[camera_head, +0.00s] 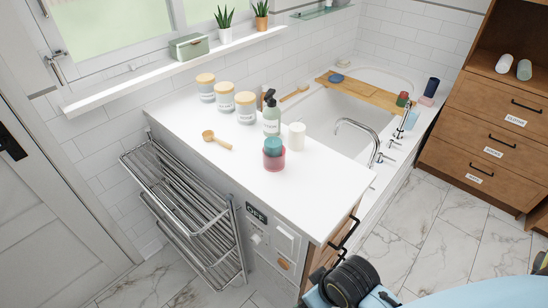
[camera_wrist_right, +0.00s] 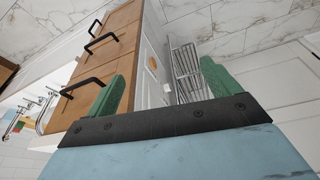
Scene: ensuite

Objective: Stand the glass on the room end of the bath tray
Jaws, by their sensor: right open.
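The wooden bath tray (camera_head: 365,92) lies across the white bathtub in the head view. A small blue dish (camera_head: 337,78) sits on its far left end, and a small green and red item (camera_head: 402,99) is at its right end. A small pale, see-through shape (camera_head: 411,119) shows beside that right end; I cannot tell if it is the glass. My right gripper (camera_wrist_right: 163,70) is open and empty in the right wrist view, its green fingers wide apart, facing the wooden drawer fronts and towel rack. My left gripper is not in view.
The white counter (camera_head: 310,200) holds labelled jars (camera_head: 225,98), a soap bottle (camera_head: 271,118), a white cup (camera_head: 296,136), a red and teal jar (camera_head: 273,155) and a wooden scoop (camera_head: 216,140). A metal rack (camera_head: 190,210) stands left. Marble floor (camera_head: 450,240) is open at right.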

